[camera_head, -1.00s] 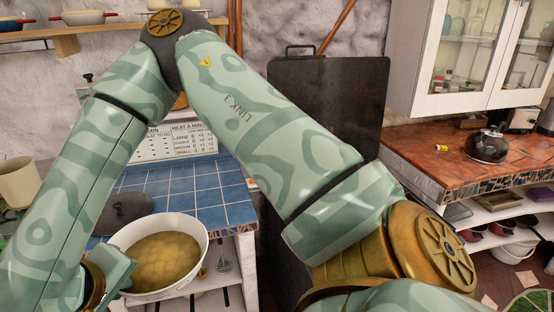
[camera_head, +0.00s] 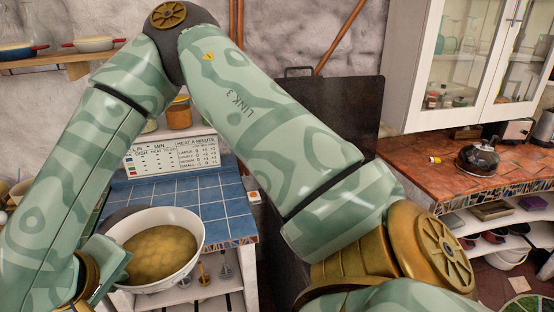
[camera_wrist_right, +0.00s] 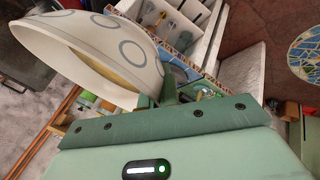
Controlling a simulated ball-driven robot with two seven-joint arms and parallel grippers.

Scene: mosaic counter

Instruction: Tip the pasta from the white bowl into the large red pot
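The white bowl (camera_head: 178,283) hangs in the lower left of the head view, roughly upright. Yellowish pasta (camera_head: 155,252) lies in it. My right gripper (camera_head: 112,264) is shut on the bowl's left rim; the right arm folds over from the right to reach it. In the right wrist view, the bowl (camera_wrist_right: 88,38) shows its ring-patterned outer side, with its rim at the gripper's fingers (camera_wrist_right: 170,95). My left gripper is out of view. I cannot make out a large red pot.
A terracotta counter (camera_head: 425,165) with a kettle (camera_head: 478,158) is at right, small reddish pots (camera_head: 494,237) on shelves below.

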